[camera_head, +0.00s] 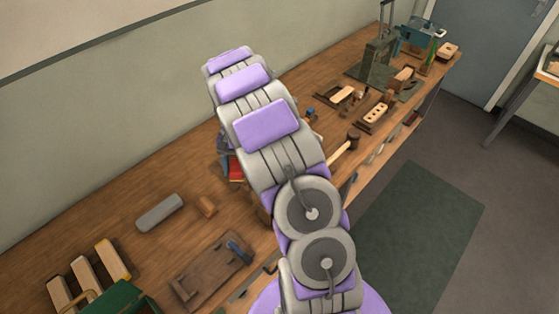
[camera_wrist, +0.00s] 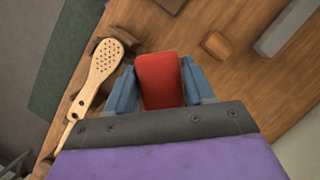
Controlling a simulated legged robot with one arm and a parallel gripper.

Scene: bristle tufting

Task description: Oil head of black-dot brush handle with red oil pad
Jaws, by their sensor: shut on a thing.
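My gripper (camera_wrist: 160,84) is shut on the red oil pad (camera_wrist: 158,78), which sits between its blue fingers in the wrist view. In the head view a bit of red pad (camera_head: 236,170) shows beside my arm. A pale wooden brush handle (camera_wrist: 104,62) lies to the left of the gripper in the wrist view. Its rounded head is full of small holes and its narrow end points down-left. Small dark spots show near its neck, but I cannot tell its dot mark for sure. The pad and the brush head are apart.
The brush handle is near the bench edge, by dark brown blocks (camera_wrist: 126,38). A small wooden block (camera_wrist: 218,45) and a grey bar (camera_wrist: 288,28) lie to the right. In the head view a mallet (camera_head: 344,152) and a drilled block (camera_head: 376,116) lie farther along the bench.

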